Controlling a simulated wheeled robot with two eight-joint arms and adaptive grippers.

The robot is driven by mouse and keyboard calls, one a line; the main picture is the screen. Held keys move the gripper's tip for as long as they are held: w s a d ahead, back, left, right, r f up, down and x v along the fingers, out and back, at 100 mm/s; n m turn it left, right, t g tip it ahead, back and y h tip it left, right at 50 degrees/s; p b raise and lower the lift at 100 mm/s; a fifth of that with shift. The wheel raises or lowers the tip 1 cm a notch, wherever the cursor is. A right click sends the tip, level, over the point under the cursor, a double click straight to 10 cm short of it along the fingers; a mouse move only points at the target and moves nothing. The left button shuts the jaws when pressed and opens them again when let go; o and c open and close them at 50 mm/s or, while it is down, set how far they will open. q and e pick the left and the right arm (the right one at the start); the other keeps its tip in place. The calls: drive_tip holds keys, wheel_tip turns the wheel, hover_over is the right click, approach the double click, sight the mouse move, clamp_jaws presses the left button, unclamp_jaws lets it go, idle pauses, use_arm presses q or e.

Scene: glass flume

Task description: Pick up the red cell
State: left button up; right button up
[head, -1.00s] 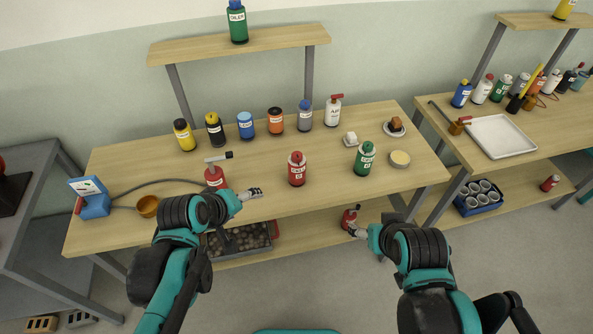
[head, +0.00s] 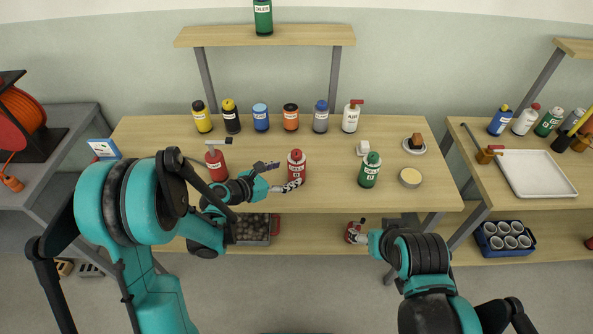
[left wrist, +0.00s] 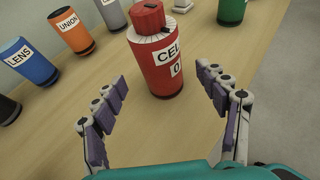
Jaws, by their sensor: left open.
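The red cell (head: 297,165), a red bottle with a white label, stands upright on the wooden table, towards its front edge. In the left wrist view the cell (left wrist: 160,62) reads "CELL" and stands just beyond my fingers. My left gripper (head: 277,177) is open and low over the table, just left of the cell, with its fingers pointing at it. In the left wrist view the left gripper (left wrist: 162,88) has one finger on either side, and nothing is between the fingers' bases. My right gripper (head: 361,238) is by a red bottle (head: 352,230) at the lower shelf; its grip is unclear.
A green bottle (head: 369,171) stands right of the cell. Another red bottle (head: 215,165) with a dark lever stands to the left. Several bottles, including an orange one (head: 290,118), line the back. A round tan disc (head: 410,177) lies at the right.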

sight(298, 170)
use_arm(q)
drive_tip(key=x, duration=0.2)
drive_tip(key=b+x, duration=0.1)
drive_tip(key=x, duration=0.1)
drive_tip(key=b+x, duration=0.1)
drive_tip(key=x, duration=0.1)
drive_tip(key=shift+d+f, duration=0.15)
drive_tip(key=shift+f, duration=0.2)
drive_tip(key=shift+c, duration=1.2)
drive_tip(key=c, duration=1.1)
